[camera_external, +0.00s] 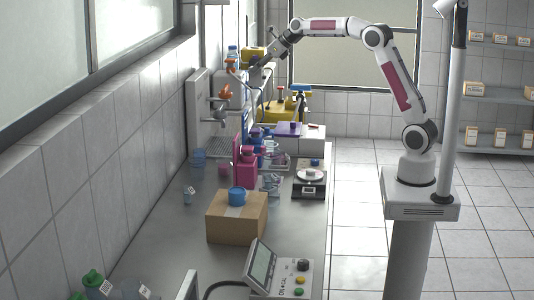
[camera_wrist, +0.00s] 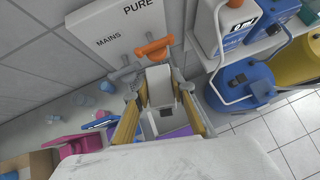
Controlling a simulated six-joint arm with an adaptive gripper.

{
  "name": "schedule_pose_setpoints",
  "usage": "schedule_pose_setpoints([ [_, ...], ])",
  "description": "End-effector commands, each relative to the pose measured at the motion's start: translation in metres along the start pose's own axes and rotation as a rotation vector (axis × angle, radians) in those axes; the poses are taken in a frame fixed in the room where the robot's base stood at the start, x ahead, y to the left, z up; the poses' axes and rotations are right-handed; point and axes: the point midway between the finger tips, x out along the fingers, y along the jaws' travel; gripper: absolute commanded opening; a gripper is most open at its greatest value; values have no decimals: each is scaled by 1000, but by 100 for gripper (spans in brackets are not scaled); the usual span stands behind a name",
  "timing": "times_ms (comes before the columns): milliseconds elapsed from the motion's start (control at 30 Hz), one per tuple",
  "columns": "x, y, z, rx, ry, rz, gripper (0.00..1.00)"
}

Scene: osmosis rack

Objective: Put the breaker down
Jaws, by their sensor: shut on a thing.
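My gripper (camera_external: 257,76) is raised at the far end of the bench, close to the wall-mounted osmosis rack (camera_external: 200,100). In the wrist view my gripper (camera_wrist: 162,118) shows two yellow fingers, closed around a pale grey or clear thing (camera_wrist: 160,86) in front of the rack's panel. I take this for the breaker, but its outline is unclear and partly merges with the background. An orange tap handle (camera_wrist: 155,48) is just beyond the fingers. It also shows in the external view (camera_external: 225,91).
A cardboard box (camera_external: 236,226) with a blue round item (camera_external: 237,196) stands nearer on the bench. A pink bottle (camera_external: 245,168), a scale (camera_external: 309,176) and several clear vessels stand mid-bench. Blue (camera_wrist: 240,86) and yellow containers are right of my gripper.

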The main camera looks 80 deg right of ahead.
Motion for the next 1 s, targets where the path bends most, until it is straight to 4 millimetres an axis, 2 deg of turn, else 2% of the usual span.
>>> schedule_pose_setpoints([
  [133,-13,1,14,0,-2,0,1],
  [367,-1,55,22,-66,2,66,1],
  [567,6,115,29,-136,4,138,1],
  [1000,9,265,32,-314,4,313,1],
])
